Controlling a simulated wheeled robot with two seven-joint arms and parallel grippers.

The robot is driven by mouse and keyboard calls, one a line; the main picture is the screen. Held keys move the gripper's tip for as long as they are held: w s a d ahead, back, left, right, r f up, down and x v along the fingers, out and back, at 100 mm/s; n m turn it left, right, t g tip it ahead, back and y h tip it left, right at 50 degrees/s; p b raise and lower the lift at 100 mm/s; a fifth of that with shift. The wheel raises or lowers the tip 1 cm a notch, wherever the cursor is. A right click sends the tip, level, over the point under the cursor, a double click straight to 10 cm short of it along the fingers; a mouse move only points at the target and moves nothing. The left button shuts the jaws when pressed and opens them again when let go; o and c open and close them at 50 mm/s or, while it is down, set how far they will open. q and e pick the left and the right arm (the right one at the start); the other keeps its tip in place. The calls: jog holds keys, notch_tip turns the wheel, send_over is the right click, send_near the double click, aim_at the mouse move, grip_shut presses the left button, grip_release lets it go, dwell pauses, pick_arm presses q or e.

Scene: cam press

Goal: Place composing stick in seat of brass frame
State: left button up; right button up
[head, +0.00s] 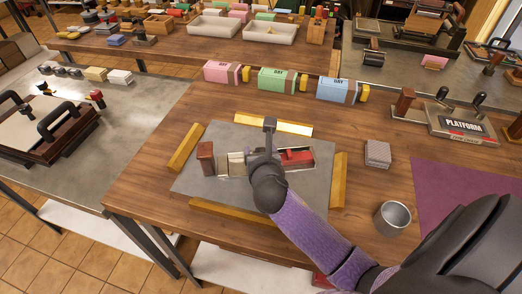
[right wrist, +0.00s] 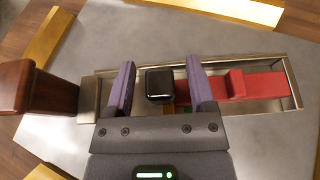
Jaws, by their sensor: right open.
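The brass frame shows as separate brass bars (head: 185,147) around a grey plate (head: 215,135) on the wooden table. The composing stick (head: 237,163), a long metal tray with a brown wooden handle (head: 206,158) at its left end and a red block (head: 297,156) on its right side, lies over the plate, inside the bars. My right gripper (head: 263,156) is over its middle. In the right wrist view, my right gripper (right wrist: 160,88) is open, its fingers on either side of a black knob (right wrist: 160,85). Whether they touch it is unclear. My left gripper is not in view.
Pink, green and blue boxes (head: 277,80) stand behind the plate. A stack of grey pieces (head: 377,154) and a metal cup (head: 392,218) stand to the right, beside a purple mat (head: 450,200). A device labelled PLATFORMA (head: 462,124) stands at the right.

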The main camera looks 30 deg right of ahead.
jog(key=shift+s+a+r, duration=0.15)
jog(key=shift+s+r, duration=0.05)
jog(key=shift+r, duration=0.05)
jog(key=p+v, duration=0.4)
jog(key=v, duration=0.7)
jog(key=shift+s+a, duration=0.1)
jog(key=shift+s, duration=0.05)
